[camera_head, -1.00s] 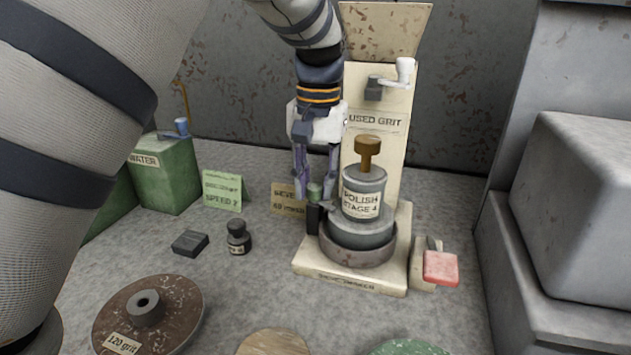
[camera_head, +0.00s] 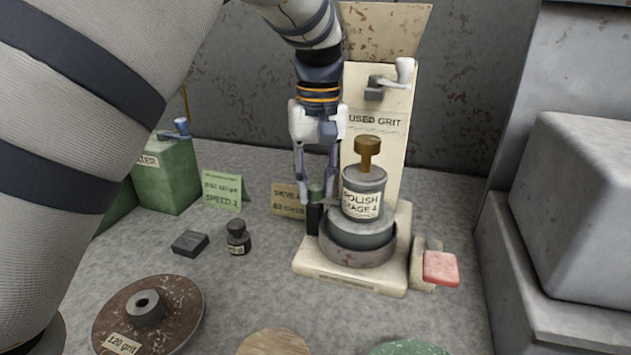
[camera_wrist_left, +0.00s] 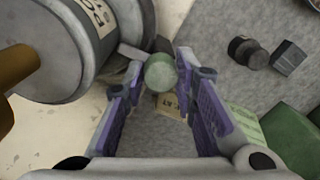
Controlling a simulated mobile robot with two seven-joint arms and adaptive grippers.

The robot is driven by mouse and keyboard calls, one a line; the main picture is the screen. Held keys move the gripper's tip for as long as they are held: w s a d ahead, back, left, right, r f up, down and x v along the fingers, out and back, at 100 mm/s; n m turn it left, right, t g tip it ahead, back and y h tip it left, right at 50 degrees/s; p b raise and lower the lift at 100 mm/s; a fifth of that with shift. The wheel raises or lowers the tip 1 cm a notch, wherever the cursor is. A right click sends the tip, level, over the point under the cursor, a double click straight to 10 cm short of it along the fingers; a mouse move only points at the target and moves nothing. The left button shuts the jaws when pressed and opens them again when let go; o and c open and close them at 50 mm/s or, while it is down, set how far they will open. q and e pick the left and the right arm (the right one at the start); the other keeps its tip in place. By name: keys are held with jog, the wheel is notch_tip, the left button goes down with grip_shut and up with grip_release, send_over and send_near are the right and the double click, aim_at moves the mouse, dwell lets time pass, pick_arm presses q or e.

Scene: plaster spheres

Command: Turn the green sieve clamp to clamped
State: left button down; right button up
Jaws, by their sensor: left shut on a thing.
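The green sieve clamp (camera_head: 315,194) is a small green knob on a dark post at the left side of the sieve shaker. In the left wrist view the round green knob (camera_wrist_left: 160,73) lies between the fingertips. My left gripper (camera_head: 316,190) points down from above and is shut on the knob; it also shows in the left wrist view (camera_wrist_left: 163,80). The fingers partly hide the knob and its arm. The shaker base (camera_head: 350,279) carries grey stacked sieves (camera_head: 357,246) and a jar labelled POLISH STAGE 4 (camera_head: 362,204). My right gripper is not in view.
A used grit panel (camera_head: 376,140) with a crank (camera_head: 385,84) stands behind. A red paddle (camera_head: 440,268) is at right. A small dark bottle (camera_head: 238,238), a black block (camera_head: 190,243), a green water tank (camera_head: 165,175) and a brown 120 grit disc (camera_head: 175,310) lie left.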

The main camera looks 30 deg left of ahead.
aim_at(317, 186)
pick_arm(q)
jog(key=c, duration=1.3)
grip_release()
notch_tip(317, 186, up, 12)
jog(key=shift+w, duration=0.1)
